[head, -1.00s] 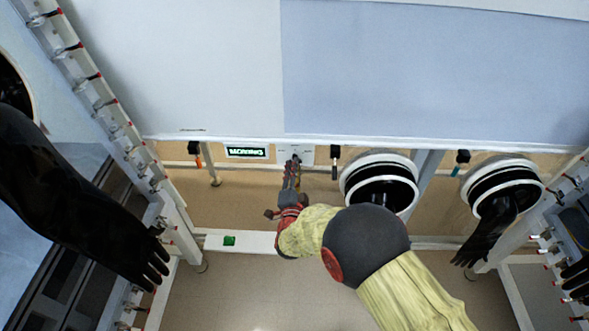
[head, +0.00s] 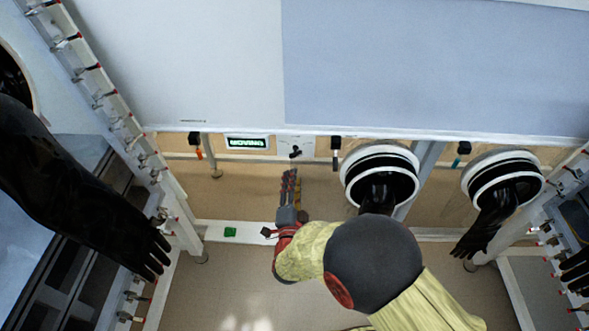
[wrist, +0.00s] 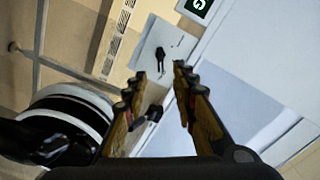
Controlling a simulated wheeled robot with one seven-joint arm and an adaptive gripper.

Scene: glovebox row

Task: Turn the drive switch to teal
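A small black knob (head: 295,152), which looks like the drive switch, sits on a white plate (head: 308,146) below the hood's front edge. In the wrist view the black knob (wrist: 160,55) shows on its tilted plate (wrist: 150,38), beyond my fingertips. Its exact pointing and any teal mark on the plate are too small to tell. My gripper (head: 290,172) is just below the plate in the head view, apart from the knob. In the wrist view my gripper (wrist: 160,73) has its two fingers apart with nothing held.
A lit display (head: 246,143) reading "MOVING" is left of the plate. A glove port (head: 352,160) is close on the right. A green button (head: 230,232) sits on the lower beam.

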